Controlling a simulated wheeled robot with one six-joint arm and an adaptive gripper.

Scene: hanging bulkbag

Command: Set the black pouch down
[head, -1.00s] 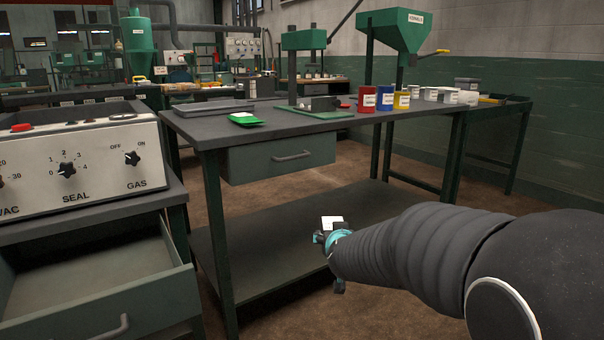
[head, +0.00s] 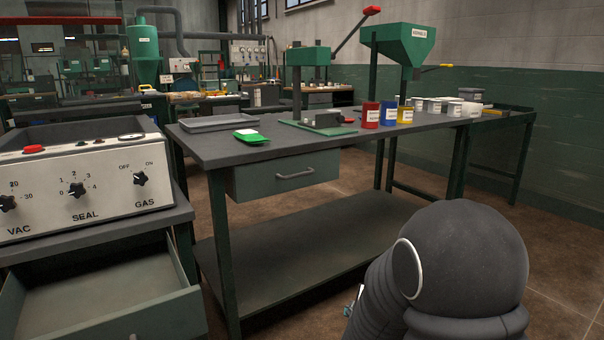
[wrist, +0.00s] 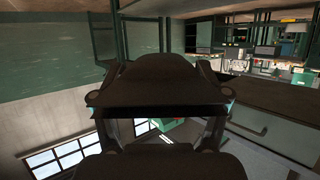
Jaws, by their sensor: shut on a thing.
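My gripper (wrist: 158,104) fills the middle of the wrist view and is shut on a dark thing, taken as the black pouch (wrist: 160,76). The pouch's outline blends with the dark gripper parts, so its edges are hard to tell. In the head view my arm covers the lower right; the gripper is almost wholly hidden behind it, with only a small white and teal bit showing by the arm's left side. The pouch cannot be made out there. The gripper is off the workbench top (head: 215,150), low and in front of the bench.
The lower shelf (head: 300,240) is bare. An open drawer (head: 100,290) juts out at left.

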